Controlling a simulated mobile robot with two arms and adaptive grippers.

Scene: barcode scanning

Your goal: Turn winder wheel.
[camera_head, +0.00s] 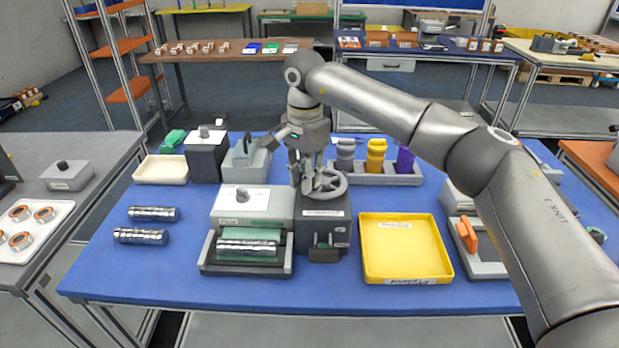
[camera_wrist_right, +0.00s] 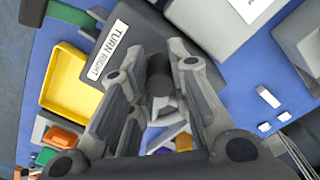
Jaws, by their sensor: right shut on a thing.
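The grey winder wheel (camera_head: 334,187) sits on top of a dark box-shaped winder (camera_head: 322,238) at the middle of the blue table in the head view. My right gripper (camera_head: 312,188) comes down from above at the wheel's left side. It is shut on the wheel's handle, a dark round knob (camera_wrist_right: 160,84) that shows between the fingers in the right wrist view. A "TURN RIGHT" label (camera_wrist_right: 108,49) is on the dark winder surface there. Most of the wheel is hidden by the gripper in the wrist view. My left gripper is not in view.
A yellow tray (camera_head: 364,270) stands right of the winder. A grey unit holding a silver roll (camera_head: 248,246) stands left of it. Two silver rolls (camera_head: 140,236) lie farther left. A rack with grey, yellow and purple spools (camera_head: 376,155) stands behind. Blue table is clear at front left.

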